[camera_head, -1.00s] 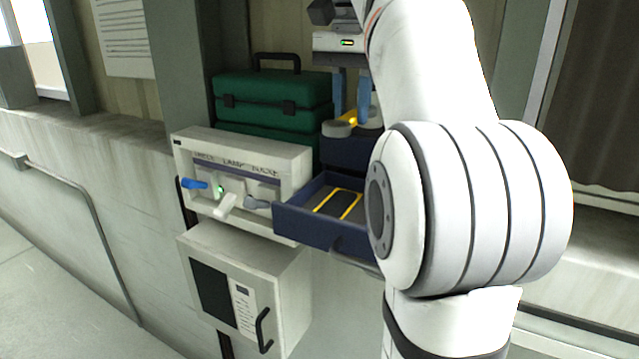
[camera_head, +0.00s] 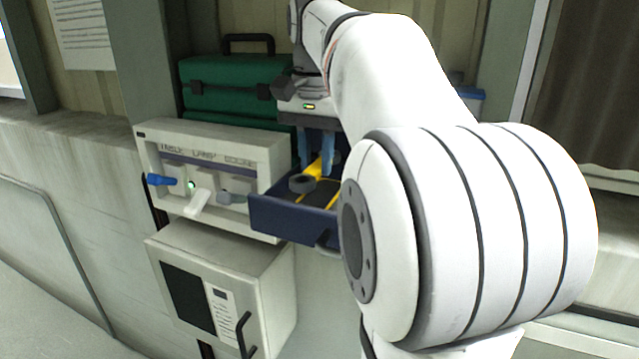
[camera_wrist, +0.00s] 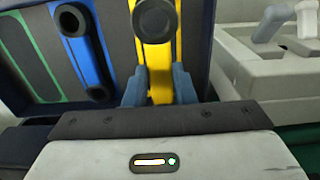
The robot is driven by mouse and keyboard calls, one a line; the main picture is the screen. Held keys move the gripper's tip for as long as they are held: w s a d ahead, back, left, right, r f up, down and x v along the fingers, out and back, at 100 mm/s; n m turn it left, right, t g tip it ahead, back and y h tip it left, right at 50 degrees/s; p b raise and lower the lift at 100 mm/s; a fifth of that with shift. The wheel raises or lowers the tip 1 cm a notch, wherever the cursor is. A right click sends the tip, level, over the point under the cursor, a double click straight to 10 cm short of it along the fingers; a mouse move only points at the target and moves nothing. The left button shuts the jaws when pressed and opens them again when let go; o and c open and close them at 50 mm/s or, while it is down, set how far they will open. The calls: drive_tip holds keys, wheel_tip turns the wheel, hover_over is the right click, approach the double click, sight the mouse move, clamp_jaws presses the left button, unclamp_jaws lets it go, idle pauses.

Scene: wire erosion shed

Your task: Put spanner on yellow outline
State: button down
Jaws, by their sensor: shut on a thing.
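The spanner (camera_head: 317,168), with a yellow handle and grey round ends, is between the fingers of my gripper (camera_head: 317,152). My gripper is shut on it. In the wrist view the spanner (camera_wrist: 159,84) runs away from the fingers, its grey end over the dark drawer floor. The yellow outline (camera_head: 334,190) is on the floor of the open blue drawer (camera_head: 290,220). In the wrist view the outline's yellow edge (camera_wrist: 178,40) shows beside the spanner, roughly parallel to it. The spanner covers part of the outline. I cannot tell whether it touches the floor.
A blue tool with dark ends (camera_wrist: 88,52) lies near a blue outline in the drawer, beside an empty-looking green outline (camera_wrist: 32,52). A switch box (camera_head: 210,170) with levers stands left of the drawer. A green toolbox (camera_head: 232,85) is behind, a white cabinet (camera_head: 225,290) below.

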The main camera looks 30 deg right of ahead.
sight(317, 166)
drive_tip(key=shift+s+a+f, duration=0.1)
drive_tip(key=shift+s+f, duration=0.05)
drive_tip(key=shift+f, duration=1.15)
drive_tip(key=shift+s+f, duration=0.1)
drive_tip(key=shift+f, duration=1.15)
drive_tip(key=c, duration=1.6)
unclamp_jaws()
drive_tip(key=shift+o, duration=0.8)
drive_tip(key=shift+w+d+f, duration=0.1)
drive_tip(key=shift+w+d, duration=0.1)
drive_tip(key=shift+w, duration=0.1)
drive_tip(key=shift+o, duration=1.2)
drive_tip(key=shift+s+a+r, duration=0.1)
drive_tip(key=shift+a+r, duration=0.05)
drive_tip(key=shift+r, duration=0.2)
wheel_tip(317, 166, up, 12)
drive_tip(key=shift+f, duration=0.1)
